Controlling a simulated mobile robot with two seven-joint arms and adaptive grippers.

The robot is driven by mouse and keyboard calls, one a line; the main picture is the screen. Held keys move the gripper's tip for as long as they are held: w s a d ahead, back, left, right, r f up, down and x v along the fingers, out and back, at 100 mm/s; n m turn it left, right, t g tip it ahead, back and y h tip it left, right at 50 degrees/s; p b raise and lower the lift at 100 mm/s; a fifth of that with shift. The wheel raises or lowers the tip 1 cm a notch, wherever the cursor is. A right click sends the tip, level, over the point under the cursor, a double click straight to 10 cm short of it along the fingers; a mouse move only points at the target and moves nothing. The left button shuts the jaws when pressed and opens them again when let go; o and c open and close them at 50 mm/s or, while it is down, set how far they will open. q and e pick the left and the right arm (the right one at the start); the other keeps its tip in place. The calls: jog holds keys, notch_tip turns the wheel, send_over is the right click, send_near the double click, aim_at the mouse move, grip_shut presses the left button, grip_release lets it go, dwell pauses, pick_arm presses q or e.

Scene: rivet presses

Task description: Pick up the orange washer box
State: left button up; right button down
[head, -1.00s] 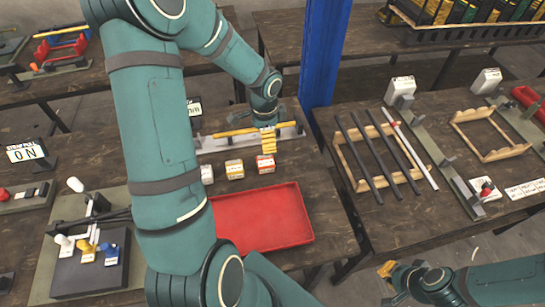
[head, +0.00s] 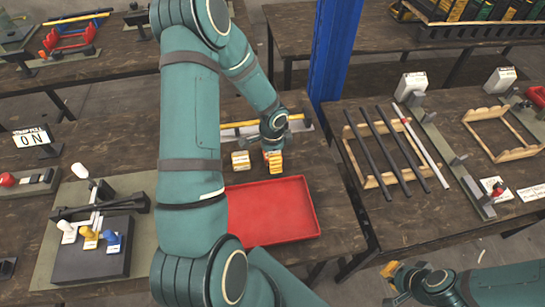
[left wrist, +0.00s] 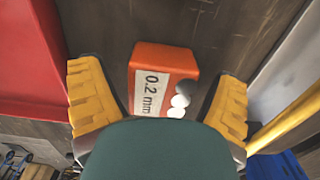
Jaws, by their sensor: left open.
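The orange washer box (left wrist: 166,54) carries a white "0.2 mm" label and stands on the dark wooden table. In the left wrist view it lies between the two yellow fingers of my open left gripper (left wrist: 162,105), with gaps on both sides. The dark green palm covers its near end. In the head view my left gripper (head: 273,158) is down at the box, and the box is mostly hidden there. My right gripper (head: 394,279) is low in the head view, far from the box; its jaw opening is unclear.
A red tray (head: 285,228) lies on the near side. A rail with a yellow rod (head: 232,125) runs behind, and a blue post (head: 322,60) rises at the back right.

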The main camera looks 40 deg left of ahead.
pick_arm(q)
jog(key=shift+f, duration=0.1)
jog(key=c, duration=1.3)
